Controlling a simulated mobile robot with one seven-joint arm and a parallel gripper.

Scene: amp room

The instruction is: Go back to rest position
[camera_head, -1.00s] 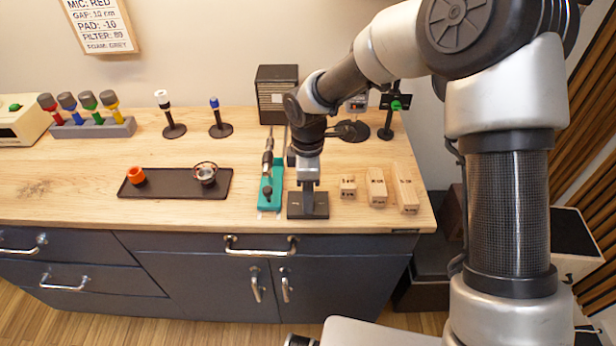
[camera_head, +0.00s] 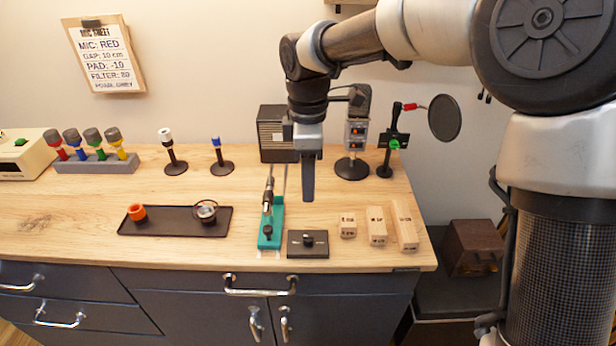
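My gripper (camera_head: 309,180) hangs pointing down above the right part of the wooden bench (camera_head: 70,215). Its fingers show as one dark upright shape, seen edge-on, so I cannot tell whether they are open or shut. I see nothing hanging from it. Below it, a black block with a knob (camera_head: 308,244) sits near the front edge, apart from the fingertips. My arm reaches in from the upper right.
A green stand (camera_head: 271,226) with a microphone is just left of the block; several wooden blocks (camera_head: 377,227) are right. A pop filter stand (camera_head: 393,145) and grey microphone (camera_head: 355,132) stand behind. A dark tray (camera_head: 173,226) holds two small parts.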

